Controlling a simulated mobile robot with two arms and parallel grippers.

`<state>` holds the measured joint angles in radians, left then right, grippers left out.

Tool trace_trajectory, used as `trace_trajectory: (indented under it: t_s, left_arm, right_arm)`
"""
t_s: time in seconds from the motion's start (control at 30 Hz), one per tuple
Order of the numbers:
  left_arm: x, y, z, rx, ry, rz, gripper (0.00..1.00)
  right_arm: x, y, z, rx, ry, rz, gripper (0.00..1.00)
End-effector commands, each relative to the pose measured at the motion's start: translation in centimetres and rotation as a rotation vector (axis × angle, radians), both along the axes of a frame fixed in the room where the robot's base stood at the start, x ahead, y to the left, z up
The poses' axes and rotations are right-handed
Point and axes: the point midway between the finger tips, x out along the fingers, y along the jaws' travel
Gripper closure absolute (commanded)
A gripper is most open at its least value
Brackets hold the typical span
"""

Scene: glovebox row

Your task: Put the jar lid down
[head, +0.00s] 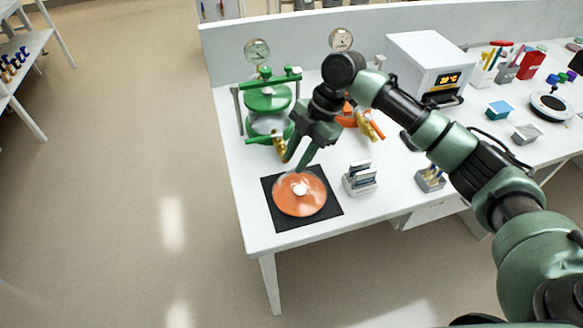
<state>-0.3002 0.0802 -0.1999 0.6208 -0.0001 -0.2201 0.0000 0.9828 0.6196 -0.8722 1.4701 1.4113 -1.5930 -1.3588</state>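The jar lid (312,203), a round orange disc with a pale knob in its middle, lies on the black square mat (279,217) near the table's front left corner. My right gripper (294,163) reaches down from above, its fingertips just behind and above the knob. Its two fingers stand apart, with nothing visible between them, and look clear of the knob. A green jar (267,100) in a clamp frame stands behind the mat. An orange jar (348,118) stands to its right, partly hidden by my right arm. My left gripper is not in view.
A small grey and white block holder (360,178) stands right of the mat. A white box with a lit display (425,65) stands at the back. A teal box (499,110) and a grey box (526,134) are farther right.

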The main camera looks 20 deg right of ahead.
Motion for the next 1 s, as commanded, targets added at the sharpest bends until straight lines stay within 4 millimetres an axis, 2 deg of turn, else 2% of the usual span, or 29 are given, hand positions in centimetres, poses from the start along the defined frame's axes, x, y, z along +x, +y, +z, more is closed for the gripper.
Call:
trace_trajectory:
  t_s: [0.2, 0.4, 0.57, 1.0]
  left_arm:
    - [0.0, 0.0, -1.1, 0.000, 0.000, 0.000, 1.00]
    - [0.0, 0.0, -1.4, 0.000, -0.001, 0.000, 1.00]
    - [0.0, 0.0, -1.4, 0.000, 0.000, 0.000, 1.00]
    - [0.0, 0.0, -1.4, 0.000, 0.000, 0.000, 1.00]
  right_arm:
    - [0.3, -1.9, 4.2, 0.002, -0.003, -0.002, 0.70]
    - [0.3, -3.0, 6.6, 0.002, 0.000, -0.002, 0.70]
    - [0.3, -3.2, 7.2, 0.001, 0.001, -0.001, 0.70]
    - [0.3, -3.2, 7.2, 0.001, 0.001, -0.001, 0.70]
